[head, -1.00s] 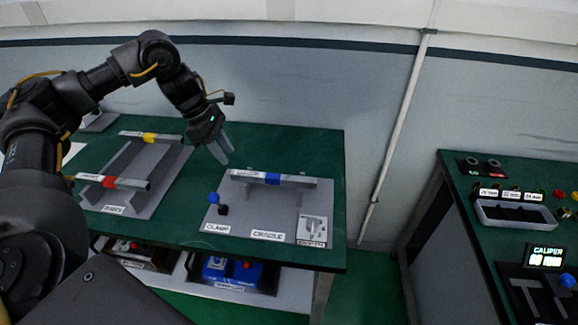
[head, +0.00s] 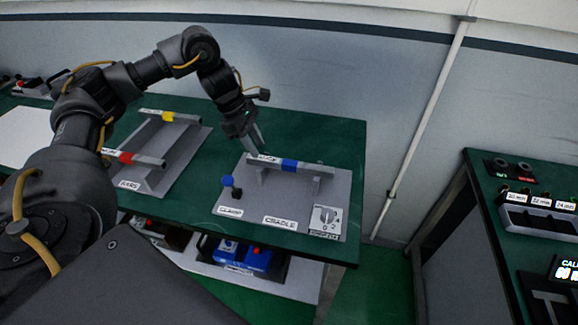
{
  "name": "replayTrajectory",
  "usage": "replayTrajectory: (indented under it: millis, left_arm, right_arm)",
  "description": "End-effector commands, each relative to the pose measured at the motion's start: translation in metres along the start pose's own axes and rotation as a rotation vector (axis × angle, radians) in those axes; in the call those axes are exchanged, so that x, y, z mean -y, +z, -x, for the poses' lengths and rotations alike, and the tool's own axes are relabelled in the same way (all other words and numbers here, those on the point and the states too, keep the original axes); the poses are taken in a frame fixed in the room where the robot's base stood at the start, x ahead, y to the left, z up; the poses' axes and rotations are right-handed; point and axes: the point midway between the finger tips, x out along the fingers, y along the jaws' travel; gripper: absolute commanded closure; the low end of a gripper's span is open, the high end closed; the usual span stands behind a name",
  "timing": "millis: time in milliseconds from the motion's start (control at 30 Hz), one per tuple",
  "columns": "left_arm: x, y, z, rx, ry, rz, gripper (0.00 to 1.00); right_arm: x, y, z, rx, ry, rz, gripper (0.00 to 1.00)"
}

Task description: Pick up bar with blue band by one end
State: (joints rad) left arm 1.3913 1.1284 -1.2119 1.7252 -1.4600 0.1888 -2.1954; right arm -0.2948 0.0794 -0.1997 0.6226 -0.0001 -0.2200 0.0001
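The bar with the blue band (head: 315,169) is a grey bar lying level across the upright supports of the cradle (head: 260,207) on the green table. Its blue band (head: 290,166) is near the middle. My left gripper (head: 256,150) points down at the bar's left end, its fingertips right beside or just above that end. The fingers look slightly apart; whether they touch the bar is unclear. My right gripper is not in view.
A blue-knobbed clamp (head: 228,183) stands at the cradle's left and a dial (head: 326,216) at its front right. Bars with yellow (head: 168,117) and red (head: 126,158) bands lie on a rack to the left. A second table (head: 500,180) stands at the right.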

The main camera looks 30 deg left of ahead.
Motion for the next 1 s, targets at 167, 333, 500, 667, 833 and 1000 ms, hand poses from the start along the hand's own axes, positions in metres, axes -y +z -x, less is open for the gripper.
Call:
replayTrajectory:
  millis: [167, 333, 500, 667, 833, 1000]
  left_arm:
    - [-0.001, 0.002, -0.02, 0.0, -0.005, 0.0, 0.67]
    - [-0.002, 0.003, -0.041, 0.0, -0.005, 0.001, 0.67]
    - [-0.002, 0.003, -0.051, 0.0, -0.002, 0.001, 0.67]
    - [-0.003, 0.003, -0.051, 0.0, -0.001, 0.001, 0.67]
    - [-0.003, 0.003, -0.051, 0.0, -0.001, 0.001, 0.86]
    - [-0.003, 0.003, -0.05, 0.001, 0.0, 0.0, 1.0]
  right_arm:
    - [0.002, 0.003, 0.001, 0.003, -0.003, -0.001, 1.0]
    - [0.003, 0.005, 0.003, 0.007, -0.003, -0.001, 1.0]
    - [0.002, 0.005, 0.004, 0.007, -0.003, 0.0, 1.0]
    - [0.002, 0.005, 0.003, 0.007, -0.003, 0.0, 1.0]
    - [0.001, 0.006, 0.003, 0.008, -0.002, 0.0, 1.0]
    - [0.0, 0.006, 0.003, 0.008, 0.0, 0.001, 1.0]
